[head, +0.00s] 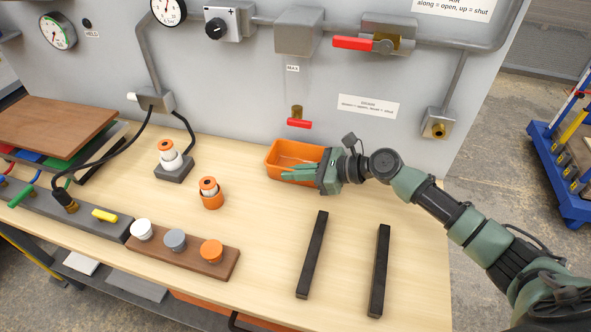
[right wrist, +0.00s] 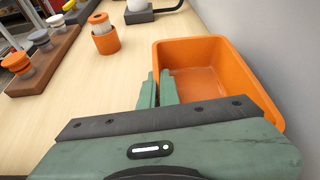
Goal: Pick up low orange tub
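The low orange tub (head: 283,156) is a shallow open rectangular bin on the bench, near the wall panel. It looks empty and level. My right gripper (head: 284,172) reaches in from the right at the tub's near side. In the right wrist view, the tub (right wrist: 218,66) lies ahead and to the right, and the two green fingers (right wrist: 158,90) are close together, one on each side of the tub's rim. They look shut on that rim. The gripper body hides part of the tub. My left gripper is not in view.
A red-handled drain valve (head: 299,123) hangs just above the tub. An orange cup with a white part (head: 210,199) and a dark stand (head: 173,171) are to the left. Two black bars (head: 313,255) lie in front. The bench between them is clear.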

